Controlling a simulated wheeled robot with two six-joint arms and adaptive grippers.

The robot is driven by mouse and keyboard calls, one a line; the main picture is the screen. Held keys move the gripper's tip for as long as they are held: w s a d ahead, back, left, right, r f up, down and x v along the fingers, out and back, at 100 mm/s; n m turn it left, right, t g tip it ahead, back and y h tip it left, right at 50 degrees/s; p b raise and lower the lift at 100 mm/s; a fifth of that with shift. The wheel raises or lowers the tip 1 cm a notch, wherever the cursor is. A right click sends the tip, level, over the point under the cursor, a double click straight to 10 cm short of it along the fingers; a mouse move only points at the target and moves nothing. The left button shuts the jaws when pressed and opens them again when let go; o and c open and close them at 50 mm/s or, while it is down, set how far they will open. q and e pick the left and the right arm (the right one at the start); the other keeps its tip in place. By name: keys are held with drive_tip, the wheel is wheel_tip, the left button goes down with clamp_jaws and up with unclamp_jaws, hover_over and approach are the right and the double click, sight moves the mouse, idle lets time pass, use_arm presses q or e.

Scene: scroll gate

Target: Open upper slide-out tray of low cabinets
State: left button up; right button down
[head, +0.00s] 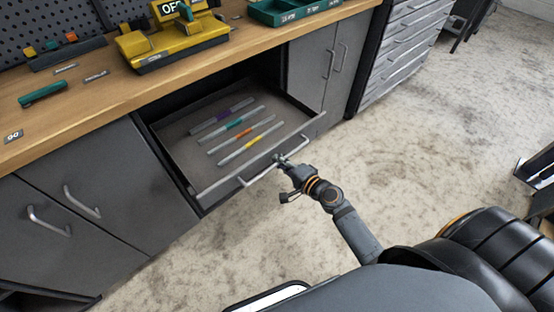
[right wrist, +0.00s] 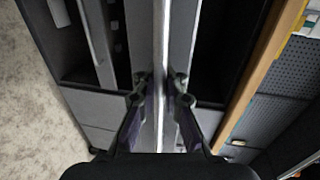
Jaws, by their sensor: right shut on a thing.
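The upper slide-out tray (head: 190,147) of the low cabinets (head: 125,170) is pulled out in the head view, and its inside shows. Several grey sticks with coloured bands (head: 240,133) lie in it. A bar handle (head: 258,178) runs along its front. My right gripper (head: 284,162) is at the handle, right of its middle, and is shut on it. In the right wrist view the bar (right wrist: 160,60) runs between the two fingers (right wrist: 160,95). My left gripper is not in view.
A wooden worktop (head: 100,100) lies above the tray, with a yellow device (head: 170,40) and a green tray (head: 290,10) on it. Cabinet doors with handles flank the opening. A grey drawer stack (head: 408,45) stands at the right. Speckled floor in front is clear.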

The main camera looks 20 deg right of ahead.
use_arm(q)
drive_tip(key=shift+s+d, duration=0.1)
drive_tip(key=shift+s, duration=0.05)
use_arm(e)
drive_tip(key=c, duration=1.5)
unclamp_jaws()
drive_tip(key=shift+o, duration=0.3)
drive_tip(key=shift+s+d, duration=0.1)
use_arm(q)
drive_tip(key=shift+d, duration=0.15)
use_arm(e)
drive_tip(key=v, duration=0.7)
drive_tip(key=shift+s, duration=0.15)
